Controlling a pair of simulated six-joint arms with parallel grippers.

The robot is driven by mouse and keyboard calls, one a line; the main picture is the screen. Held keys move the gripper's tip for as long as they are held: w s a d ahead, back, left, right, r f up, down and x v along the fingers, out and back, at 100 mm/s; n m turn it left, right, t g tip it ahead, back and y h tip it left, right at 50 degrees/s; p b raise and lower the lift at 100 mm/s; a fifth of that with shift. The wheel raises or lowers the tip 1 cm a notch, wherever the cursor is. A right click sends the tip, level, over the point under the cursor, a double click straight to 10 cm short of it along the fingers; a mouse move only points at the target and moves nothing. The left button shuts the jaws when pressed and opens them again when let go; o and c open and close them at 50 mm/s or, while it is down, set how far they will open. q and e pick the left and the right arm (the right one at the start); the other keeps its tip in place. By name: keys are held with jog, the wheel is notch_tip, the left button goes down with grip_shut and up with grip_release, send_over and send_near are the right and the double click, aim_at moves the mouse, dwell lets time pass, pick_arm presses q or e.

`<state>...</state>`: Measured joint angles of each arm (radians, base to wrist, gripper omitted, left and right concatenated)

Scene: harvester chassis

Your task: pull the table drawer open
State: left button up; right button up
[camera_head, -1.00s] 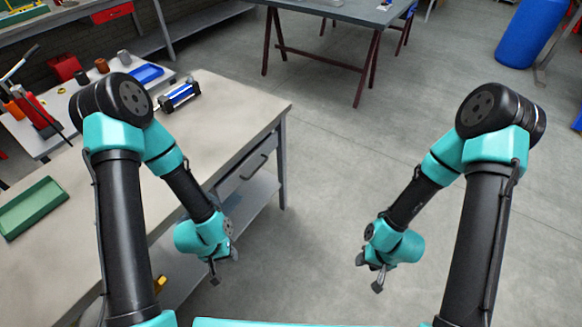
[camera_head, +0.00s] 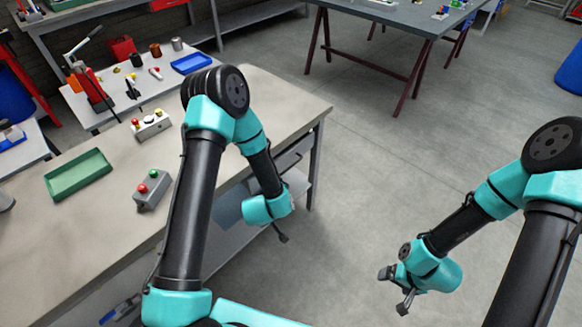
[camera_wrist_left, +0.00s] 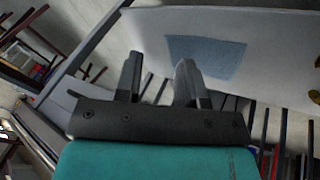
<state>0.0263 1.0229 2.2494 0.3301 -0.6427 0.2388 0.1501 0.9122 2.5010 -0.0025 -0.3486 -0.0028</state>
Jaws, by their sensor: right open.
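The beige-topped table (camera_head: 285,95) stands at the left. Its grey drawer front is under the top near the right corner, with a dark handle (camera_head: 292,160) partly behind my left arm. The drawer looks closed. My left gripper (camera_head: 284,228) hangs below and in front of the drawer, apart from the handle. In the left wrist view its two fingers (camera_wrist_left: 158,75) stand apart with nothing between them. The handle cannot be made out there. My right gripper (camera_head: 394,290) is open and empty over bare floor, away from the table.
On the tabletop are a green tray (camera_head: 78,174) and a grey button box (camera_head: 153,190). The table's lower shelf has a bluish patch (camera_head: 228,208), which also shows in the left wrist view (camera_wrist_left: 205,57). A dark trestle table (camera_head: 410,25) stands behind. The middle floor is clear.

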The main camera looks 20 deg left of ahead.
pick_arm(q)
jog(key=w+d+n+t+y, duration=0.3)
jog(key=w+n, duration=0.2)
jog(key=w, duration=0.4)
jog(key=n+t+y, duration=0.1)
jog(key=n+y, duration=0.7)
jog(key=n, duration=0.4)
send_near(291, 166)
notch_tip(291, 166, down, 3)
jog(key=d, duration=0.3)
jog(key=d+n+y, duration=0.1)
jog(key=n, duration=0.1)
jog(key=s+d+r+n+g+y, duration=0.1)
jog(key=d+n, duration=0.1)
jog(key=d+r+n+g+y, duration=0.1)
jog(key=d+n+y, duration=0.1)
jog(key=shift+s+d+r, duration=0.1)
jog(key=shift+s+d, duration=0.05)
jog(key=shift+s, duration=0.05)
jog(key=x, duration=1.7)
jog(key=shift+a, duration=0.2)
jog(key=shift+c, duration=0.4)
grip_shut()
